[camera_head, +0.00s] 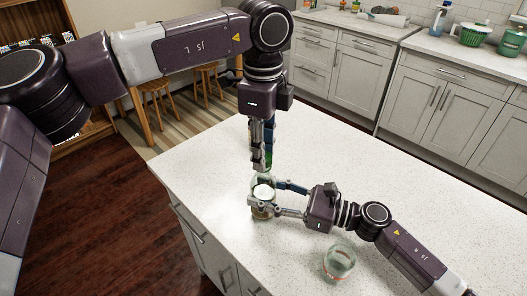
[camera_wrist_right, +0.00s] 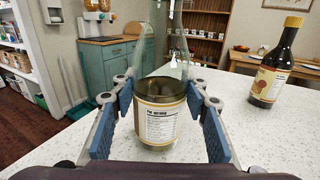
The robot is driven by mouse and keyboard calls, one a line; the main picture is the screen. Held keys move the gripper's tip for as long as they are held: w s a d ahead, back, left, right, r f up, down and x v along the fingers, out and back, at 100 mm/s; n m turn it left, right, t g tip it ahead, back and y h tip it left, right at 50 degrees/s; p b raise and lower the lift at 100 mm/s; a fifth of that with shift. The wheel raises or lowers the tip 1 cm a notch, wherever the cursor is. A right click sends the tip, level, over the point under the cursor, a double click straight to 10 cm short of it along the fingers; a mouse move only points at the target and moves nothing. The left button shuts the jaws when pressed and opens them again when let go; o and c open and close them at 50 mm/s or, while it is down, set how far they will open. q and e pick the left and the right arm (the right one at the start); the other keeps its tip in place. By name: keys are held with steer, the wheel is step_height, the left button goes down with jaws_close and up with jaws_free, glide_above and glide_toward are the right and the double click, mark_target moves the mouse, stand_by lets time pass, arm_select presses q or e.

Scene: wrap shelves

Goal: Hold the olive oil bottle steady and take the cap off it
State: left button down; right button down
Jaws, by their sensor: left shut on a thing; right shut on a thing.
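The olive oil bottle stands upright on the white countertop, its clear glass and cream label showing between my right fingers in the right wrist view (camera_wrist_right: 160,122). Its lower body also shows in the head view (camera_head: 262,213). My right gripper (camera_head: 277,200) is shut around the bottle's body from the right; its fingers also show in the right wrist view (camera_wrist_right: 158,105). My left gripper (camera_head: 264,162) points straight down above the bottle, shut at its top. The cap is hidden between the left fingers, and the bottle's top lies outside the right wrist view.
A dark bottle with a yellow cap (camera_wrist_right: 272,68) stands on the counter (camera_head: 420,220) close by, mostly hidden behind my left gripper in the head view. A clear glass (camera_head: 339,262) stands below my right arm. The counter's far right side is clear.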

arm_select(q)
steer(key=shift+r, duration=0.25)
stand_by(0.5)
steer(key=shift+r, duration=0.9)
steer(key=shift+r, duration=0.1)
steer(key=shift+r, duration=1.9)
arm_select(e)
steer(key=c, duration=1)
jaws_free()
steer(key=shift+c, duration=0.2)
